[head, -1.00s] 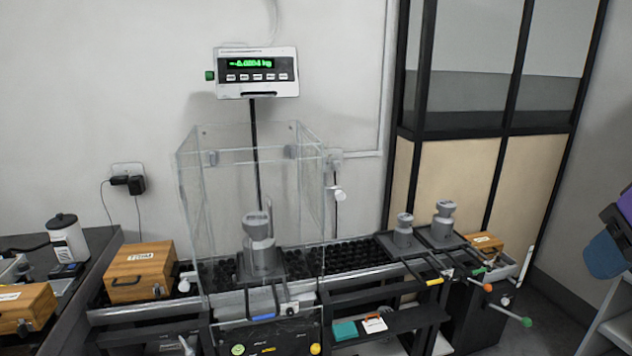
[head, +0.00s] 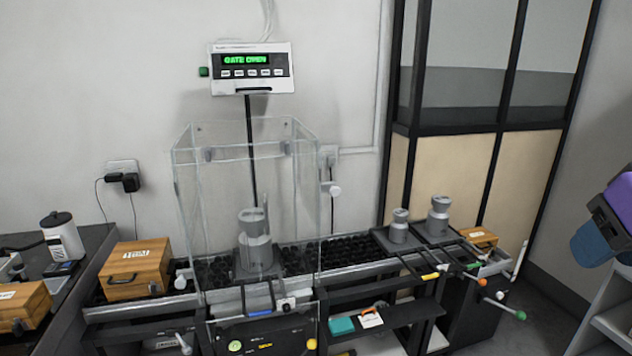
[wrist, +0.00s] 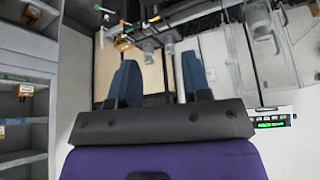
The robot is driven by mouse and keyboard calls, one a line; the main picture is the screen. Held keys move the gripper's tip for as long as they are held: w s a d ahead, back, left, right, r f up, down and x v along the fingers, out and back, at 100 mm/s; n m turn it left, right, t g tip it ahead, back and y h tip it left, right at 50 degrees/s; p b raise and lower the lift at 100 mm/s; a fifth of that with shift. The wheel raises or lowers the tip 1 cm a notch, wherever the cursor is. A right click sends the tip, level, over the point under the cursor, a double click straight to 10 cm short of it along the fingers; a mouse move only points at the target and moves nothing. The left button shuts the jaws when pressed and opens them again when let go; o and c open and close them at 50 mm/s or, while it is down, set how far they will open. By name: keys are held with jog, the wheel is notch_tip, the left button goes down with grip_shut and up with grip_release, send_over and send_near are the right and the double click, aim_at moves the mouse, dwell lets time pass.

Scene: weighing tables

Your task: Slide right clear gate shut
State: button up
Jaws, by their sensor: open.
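The clear weighing enclosure (head: 222,200) stands over the roller track, with a grey weight (head: 255,240) inside it. Its right clear panel (head: 306,215) is see-through, so its exact slide position is hard to tell. A white knob (head: 334,189) shows just right of the enclosure. The display (head: 250,68) reads "GATE OPEN". My gripper (head: 597,240) is at the right edge of the head view, far from the enclosure. In the wrist view my gripper (wrist: 160,70) has its two blue fingers apart, with nothing between them.
More grey weights (head: 438,218) stand on the track to the right, above handles with coloured ends (head: 519,315) that stick out in front. Wooden boxes (head: 137,270) are at the left. A shelf unit (head: 612,325) stands at the lower right. The air before the enclosure is clear.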

aim_at(336, 192)
jog(key=w+a+f+n+t+y, duration=0.15)
jog(key=w+a, duration=0.25)
jog(key=w, duration=0.6)
jog(key=w+a+f+n+t, duration=0.15)
jog(key=w+a, duration=0.25)
jog(key=w, duration=0.6)
jog(key=w+a+f+n+t+y, duration=0.15)
jog(key=w+a, duration=0.35)
jog(key=w, duration=0.6)
jog(key=w+a+f+t+y, duration=0.3)
jog(key=w+a+f+t, duration=0.4)
jog(key=w+a+f, duration=0.7)
jog(key=shift+m, duration=0.45)
jog(key=x, duration=0.3)
jog(key=d+x, duration=0.1)
jog(key=x, duration=0.3)
jog(key=d+f+x, duration=0.1)
jog(key=x, duration=0.3)
jog(key=shift+w, duration=0.4)
